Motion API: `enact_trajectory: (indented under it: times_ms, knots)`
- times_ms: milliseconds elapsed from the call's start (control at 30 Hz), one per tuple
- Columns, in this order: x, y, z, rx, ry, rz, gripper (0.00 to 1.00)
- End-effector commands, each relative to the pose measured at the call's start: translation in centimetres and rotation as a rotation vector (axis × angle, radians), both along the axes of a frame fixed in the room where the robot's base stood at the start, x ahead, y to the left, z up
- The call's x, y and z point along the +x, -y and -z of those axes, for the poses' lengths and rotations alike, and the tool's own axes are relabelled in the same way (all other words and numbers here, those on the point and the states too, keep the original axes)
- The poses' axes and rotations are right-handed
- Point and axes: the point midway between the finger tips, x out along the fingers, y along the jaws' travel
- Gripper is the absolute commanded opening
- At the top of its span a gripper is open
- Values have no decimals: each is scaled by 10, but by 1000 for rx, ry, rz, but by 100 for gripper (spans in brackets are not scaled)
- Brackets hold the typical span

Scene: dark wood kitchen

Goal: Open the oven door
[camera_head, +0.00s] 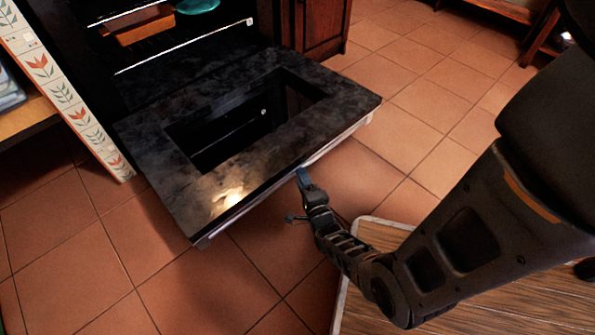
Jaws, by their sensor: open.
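The oven door (335,95) is swung down and lies about level in front of the oven, its dark inner face and window facing up. The oven cavity (190,48) shows behind it, with metal racks inside. My gripper (300,190) is at the door's outer front edge, low and near its middle. One blue-tipped finger is close to the edge; whether it touches is unclear. The gripper is open, with nothing seen between its fingers. The door's handle is mostly hidden under the edge.
A brown dish (138,25) and a teal dish (197,6) sit on a rack in the oven. A tile-patterned panel (62,90) stands at the left, a wooden cabinet (324,25) at the right of the oven. Tiled floor (430,110) is clear to the right.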

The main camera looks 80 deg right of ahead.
Motion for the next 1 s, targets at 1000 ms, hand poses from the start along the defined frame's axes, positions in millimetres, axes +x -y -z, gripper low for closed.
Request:
enact_trajectory:
  times_ms: [1000]
  knots:
    - [28,37,2,1,-3,-2,18]
